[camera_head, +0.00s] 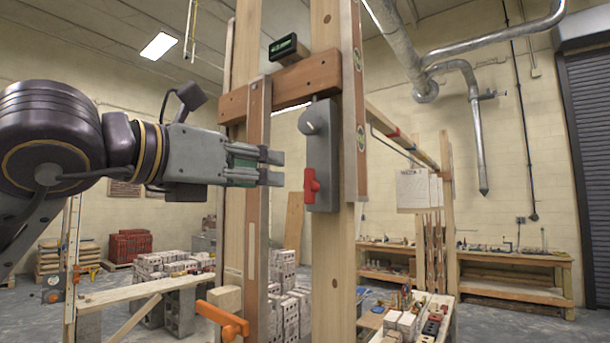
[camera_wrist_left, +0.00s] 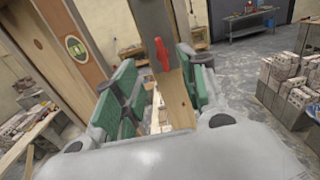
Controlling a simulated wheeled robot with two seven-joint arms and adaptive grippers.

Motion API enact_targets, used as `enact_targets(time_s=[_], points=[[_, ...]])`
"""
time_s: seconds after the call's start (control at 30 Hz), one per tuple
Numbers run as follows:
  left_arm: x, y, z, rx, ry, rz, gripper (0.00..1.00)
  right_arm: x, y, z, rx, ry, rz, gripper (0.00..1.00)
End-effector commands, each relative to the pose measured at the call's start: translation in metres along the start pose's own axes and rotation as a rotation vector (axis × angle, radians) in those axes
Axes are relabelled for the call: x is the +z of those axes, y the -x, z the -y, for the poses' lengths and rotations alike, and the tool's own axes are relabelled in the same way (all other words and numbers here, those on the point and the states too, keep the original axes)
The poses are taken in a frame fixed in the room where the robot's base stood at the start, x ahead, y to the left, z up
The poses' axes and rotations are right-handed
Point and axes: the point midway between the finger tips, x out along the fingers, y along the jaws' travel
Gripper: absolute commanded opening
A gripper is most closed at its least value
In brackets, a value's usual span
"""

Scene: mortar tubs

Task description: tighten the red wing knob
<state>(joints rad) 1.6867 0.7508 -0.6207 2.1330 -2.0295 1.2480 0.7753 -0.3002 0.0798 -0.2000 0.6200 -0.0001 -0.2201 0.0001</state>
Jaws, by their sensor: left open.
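The red wing knob (camera_head: 311,186) is on the lower part of a grey plate (camera_head: 321,150), which is fixed to a wooden post. My right gripper is in neither view.
An upright wooden post (camera_head: 257,200) with a level stands close to the gripper. A wooden crosspiece (camera_head: 290,84) with a small dark display runs above. An orange clamp (camera_head: 222,320) juts out low. Blocks and benches stand farther back.

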Motion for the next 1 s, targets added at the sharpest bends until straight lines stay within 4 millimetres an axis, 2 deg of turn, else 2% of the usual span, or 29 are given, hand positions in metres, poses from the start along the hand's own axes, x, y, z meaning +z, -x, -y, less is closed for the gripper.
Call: enact_targets(time_s=[0.6, 1.0], points=[[0.002, -0.076, 0.000, 0.000, 0.002, -0.002, 0.42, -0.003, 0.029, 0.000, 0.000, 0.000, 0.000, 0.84], [0.002, -0.115, 0.000, 0.000, 0.001, -0.001, 0.42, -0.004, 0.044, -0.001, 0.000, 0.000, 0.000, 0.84]])
